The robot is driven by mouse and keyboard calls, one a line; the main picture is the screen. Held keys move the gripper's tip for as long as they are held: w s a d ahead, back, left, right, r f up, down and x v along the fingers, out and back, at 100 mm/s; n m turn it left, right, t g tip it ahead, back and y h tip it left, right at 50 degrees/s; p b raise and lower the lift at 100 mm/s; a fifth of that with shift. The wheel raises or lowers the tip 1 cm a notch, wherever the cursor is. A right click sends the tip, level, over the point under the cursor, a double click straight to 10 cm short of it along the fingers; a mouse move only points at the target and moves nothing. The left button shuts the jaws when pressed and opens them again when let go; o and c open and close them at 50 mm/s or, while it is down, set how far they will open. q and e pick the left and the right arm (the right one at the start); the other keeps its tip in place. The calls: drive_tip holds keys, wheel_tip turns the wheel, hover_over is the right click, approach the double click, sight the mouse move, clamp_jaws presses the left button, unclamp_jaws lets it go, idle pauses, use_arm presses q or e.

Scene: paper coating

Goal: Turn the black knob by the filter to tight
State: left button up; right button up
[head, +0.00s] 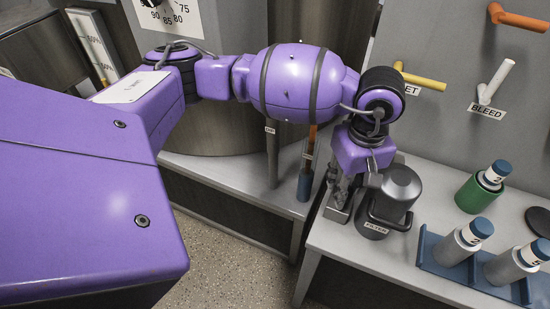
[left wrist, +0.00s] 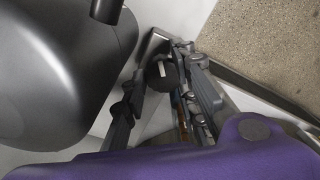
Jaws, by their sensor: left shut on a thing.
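The filter (head: 402,185) is a dark grey canister with a black handle and a FILTER label, standing near the left edge of the grey bench. It fills the left of the left wrist view (left wrist: 60,65). My left gripper (head: 342,198) points down just left of the filter. In the left wrist view its fingers (left wrist: 163,88) are closed around the black knob (left wrist: 160,73), which has a white mark on its face. The knob sits by a small metal bracket. In the head view the fingers hide the knob. My right gripper is not in view.
Right of the filter are a green holder (head: 476,194) with a blue-capped bottle and a blue rack (head: 427,259) with more bottles. Orange, yellow and white levers (head: 496,80), the white one labelled BLEED, stick out from the back panel. A large metal vessel (head: 215,125) stands behind my arm.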

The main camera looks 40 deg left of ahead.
use_arm(q)
drive_tip(key=shift+w+d+r+m+b, duration=0.15)
drive_tip(key=shift+m+b, duration=0.15)
drive_tip(key=shift+m, duration=0.2)
drive_tip(key=shift+w+d+r+m+b, duration=0.15)
drive_tip(key=shift+m+b, duration=0.15)
drive_tip(key=shift+m, duration=0.2)
drive_tip(key=shift+a, duration=0.1)
drive_tip(key=o, duration=1)
drive_tip(key=shift+f, duration=0.1)
